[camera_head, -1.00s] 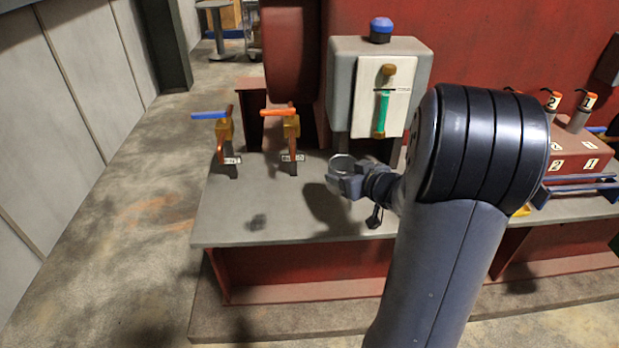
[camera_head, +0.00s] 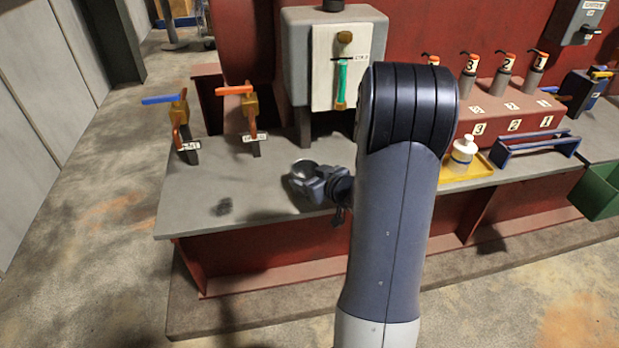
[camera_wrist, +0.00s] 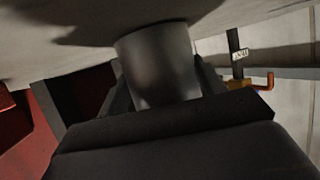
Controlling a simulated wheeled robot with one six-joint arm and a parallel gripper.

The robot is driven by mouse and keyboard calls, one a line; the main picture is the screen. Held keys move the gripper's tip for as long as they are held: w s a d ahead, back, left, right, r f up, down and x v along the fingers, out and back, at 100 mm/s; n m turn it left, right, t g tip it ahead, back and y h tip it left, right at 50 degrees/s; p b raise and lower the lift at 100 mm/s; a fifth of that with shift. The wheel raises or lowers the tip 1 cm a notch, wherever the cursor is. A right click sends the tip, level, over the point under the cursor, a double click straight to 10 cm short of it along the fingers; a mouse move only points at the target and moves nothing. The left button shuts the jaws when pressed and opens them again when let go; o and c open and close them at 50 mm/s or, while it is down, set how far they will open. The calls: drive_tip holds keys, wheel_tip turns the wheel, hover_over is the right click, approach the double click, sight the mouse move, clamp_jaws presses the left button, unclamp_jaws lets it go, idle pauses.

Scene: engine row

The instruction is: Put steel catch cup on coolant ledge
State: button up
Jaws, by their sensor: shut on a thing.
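The steel catch cup (camera_head: 303,166) is a small round metal cup, upright with its open top showing in the head view. My gripper (camera_head: 309,180) is shut on it from the right. The cup is over the grey coolant ledge (camera_head: 262,205), in front of the grey box with the green sight glass. In the wrist view the cup (camera_wrist: 158,62) stands between my gripper's jaws (camera_wrist: 158,92), and its far end meets a dark shadow on the ledge (camera_wrist: 60,45). I cannot tell whether it touches the ledge. My arm hides part of the ledge.
Two valves with a blue (camera_head: 170,99) and an orange handle (camera_head: 235,90) stand at left. The grey box (camera_head: 298,60) is behind. A yellow tray (camera_head: 452,177) with a white bottle (camera_head: 462,152) is at right. A dark lump or mark (camera_head: 222,207) lies front left. Ledge between is bare.

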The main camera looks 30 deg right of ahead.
drive_tip(key=shift+f, duration=0.1)
drive_tip(key=o, duration=0.6)
drive_tip(key=shift+f, duration=0.1)
drive_tip(key=shift+c, duration=0.2)
drive_tip(key=o, duration=0.5)
drive_tip(key=shift+c, duration=0.2)
drive_tip(key=shift+r, duration=0.35)
drive_tip(key=p+v, duration=0.1)
drive_tip(key=v, duration=1.1)
drive_tip(key=shift+a+f, duration=0.1)
